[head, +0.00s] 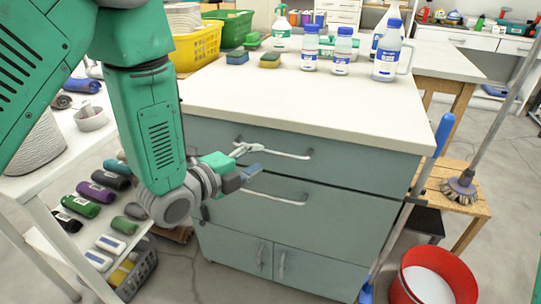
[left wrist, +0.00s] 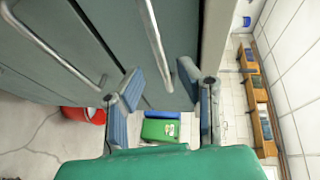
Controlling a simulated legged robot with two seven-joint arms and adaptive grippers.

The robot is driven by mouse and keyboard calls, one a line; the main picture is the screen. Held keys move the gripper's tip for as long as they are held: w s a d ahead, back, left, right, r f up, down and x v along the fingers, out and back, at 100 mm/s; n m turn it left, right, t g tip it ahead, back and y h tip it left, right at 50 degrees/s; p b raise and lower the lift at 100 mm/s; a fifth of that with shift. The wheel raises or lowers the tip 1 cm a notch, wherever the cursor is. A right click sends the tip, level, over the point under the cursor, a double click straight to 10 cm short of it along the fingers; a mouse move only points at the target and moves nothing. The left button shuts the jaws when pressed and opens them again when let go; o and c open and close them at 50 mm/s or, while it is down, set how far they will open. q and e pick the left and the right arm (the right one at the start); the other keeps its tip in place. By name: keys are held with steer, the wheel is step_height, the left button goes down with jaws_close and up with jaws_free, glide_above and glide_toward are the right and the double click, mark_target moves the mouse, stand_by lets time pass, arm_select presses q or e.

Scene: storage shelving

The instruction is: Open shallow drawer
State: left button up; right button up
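The grey-green cabinet (head: 300,240) has a top drawer (head: 350,165) with a silver bar handle (head: 285,153). The drawer front looks flush with the cabinet. A second drawer (head: 340,207) with its own handle (head: 275,195) lies below. My left gripper (head: 247,161) is open at the left end of the top handle, with one finger above it and one below. In the left wrist view, the top handle (left wrist: 155,35) runs between the two spread fingers (left wrist: 160,90); contact cannot be told. The second handle (left wrist: 60,50) is left of them. My right gripper is not in view.
Bottles (head: 311,48) and sponges (head: 270,60) stand on the cabinet top (head: 300,95). A blue-handled tool (head: 408,205) leans by the right edge, near a red bucket (head: 440,270). A white shelf (head: 50,185) with rolled cloths is close on the left.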

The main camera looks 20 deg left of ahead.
mark_target(269, 153)
arm_select(q)
steer(key=b+x, duration=0.1)
steer(key=x, duration=0.4)
steer(key=shift+f, duration=0.1)
jaws_close()
